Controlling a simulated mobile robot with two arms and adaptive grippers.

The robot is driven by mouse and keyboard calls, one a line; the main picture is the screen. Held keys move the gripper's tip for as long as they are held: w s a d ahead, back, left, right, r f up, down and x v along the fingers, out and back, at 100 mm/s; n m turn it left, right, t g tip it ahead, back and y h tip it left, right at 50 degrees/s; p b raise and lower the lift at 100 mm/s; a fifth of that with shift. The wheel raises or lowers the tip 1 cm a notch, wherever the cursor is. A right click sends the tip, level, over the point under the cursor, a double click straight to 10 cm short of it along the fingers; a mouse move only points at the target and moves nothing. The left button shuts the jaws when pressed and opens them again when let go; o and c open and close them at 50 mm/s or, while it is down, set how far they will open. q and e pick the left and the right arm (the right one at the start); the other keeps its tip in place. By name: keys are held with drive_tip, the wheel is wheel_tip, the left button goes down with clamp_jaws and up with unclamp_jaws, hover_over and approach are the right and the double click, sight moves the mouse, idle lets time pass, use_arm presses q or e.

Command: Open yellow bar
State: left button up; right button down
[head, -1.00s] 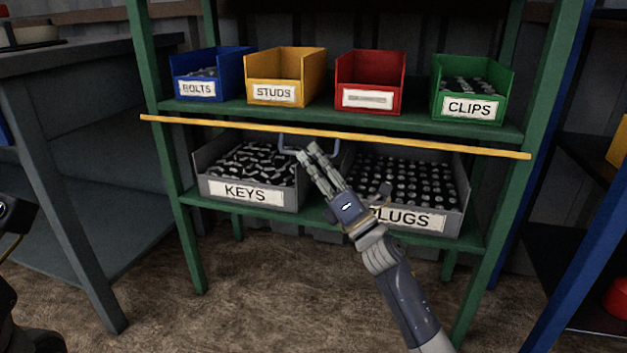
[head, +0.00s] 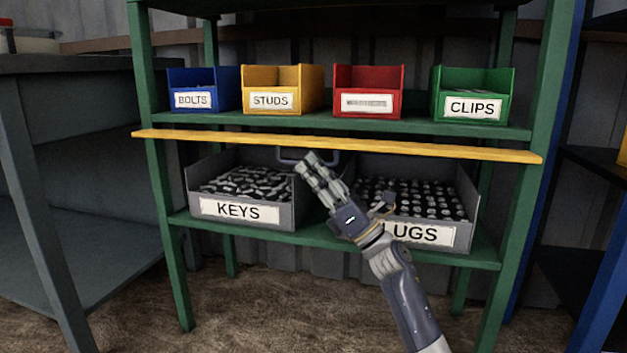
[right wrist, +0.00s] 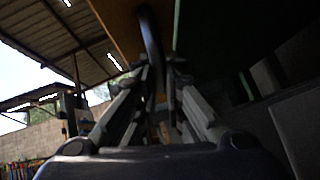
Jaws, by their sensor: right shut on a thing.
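The yellow bar (head: 430,150) runs across the front of the green shelf rack, between the upper and lower shelves. A dark handle (head: 283,156) hangs below its middle. My right gripper (head: 310,159) is at this handle, in front of the lower shelf. In the right wrist view, the handle (right wrist: 152,45) comes down from the bar between the fingers, which are shut on it. The fingers cover part of the handle in the head view. My left gripper is not in view.
Behind the bar, blue, yellow, red and green bins stand on the upper shelf. The KEYS bin (head: 296,213) and LUGS bin (head: 472,205) stand on the lower shelf behind my right arm. A grey workbench (head: 60,65) is at left. The floor in front is clear.

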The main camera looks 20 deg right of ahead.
idle(0.4)
drive_tip(key=c, duration=1.7)
unclamp_jaws()
drive_tip(key=v, duration=1.2)
